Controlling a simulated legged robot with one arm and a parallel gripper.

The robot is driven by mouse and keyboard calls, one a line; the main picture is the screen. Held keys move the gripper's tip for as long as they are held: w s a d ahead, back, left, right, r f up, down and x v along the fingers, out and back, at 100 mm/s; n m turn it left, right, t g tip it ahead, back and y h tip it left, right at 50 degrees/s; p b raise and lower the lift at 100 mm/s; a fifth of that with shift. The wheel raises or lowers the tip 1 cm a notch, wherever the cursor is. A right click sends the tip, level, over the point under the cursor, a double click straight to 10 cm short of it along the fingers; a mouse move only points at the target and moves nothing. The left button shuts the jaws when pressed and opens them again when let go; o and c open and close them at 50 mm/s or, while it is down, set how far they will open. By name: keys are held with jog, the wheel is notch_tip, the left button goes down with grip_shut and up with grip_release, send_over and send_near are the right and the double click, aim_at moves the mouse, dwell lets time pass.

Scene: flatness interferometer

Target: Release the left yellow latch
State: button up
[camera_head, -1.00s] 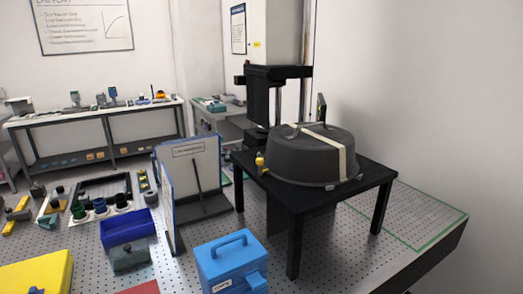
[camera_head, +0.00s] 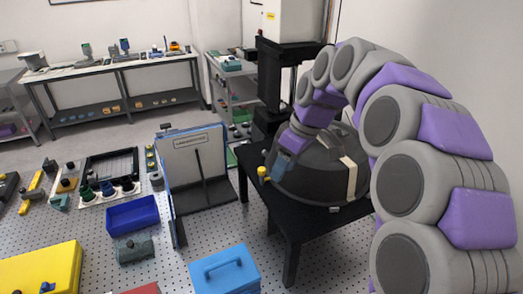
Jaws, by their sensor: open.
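A yellow latch (camera_head: 262,172) sits at the left edge of the dark domed cover (camera_head: 315,183). The cover stands on a black table (camera_head: 340,222) and has a pale strap (camera_head: 351,175) over its right side. My grey and purple arm comes in from the right and arches over the cover. My gripper (camera_head: 284,165) is at the arm's far end, low over the cover's left side, just right of the yellow latch. Its fingers are small and partly hidden here, and it appears apart from the latch. The arm hides the cover's top and right back.
A labelled upright panel (camera_head: 190,155) stands left of the black table. A blue toolbox (camera_head: 224,273), a blue bin (camera_head: 132,215) and a yellow case (camera_head: 42,268) lie on the perforated bench. A black column unit (camera_head: 270,85) rises behind the cover.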

jog(key=w+d+r+n+t+p, duration=0.1)
jog(key=w+r+p, duration=0.15)
jog(key=w, duration=0.25)
jog(key=w+d+r+n+p, duration=0.1)
jog(key=w+r+n+p, duration=0.15)
jog(key=w, duration=0.25)
send_near(261, 169)
jog(key=shift+m+y, duration=0.3)
jog(key=shift+m, duration=0.05)
jog(key=x, duration=0.8)
jog(key=shift+w+d+f, duration=0.15)
jog(key=shift+d+f, duration=0.1)
jog(key=shift+f, duration=0.1)
grip_shut()
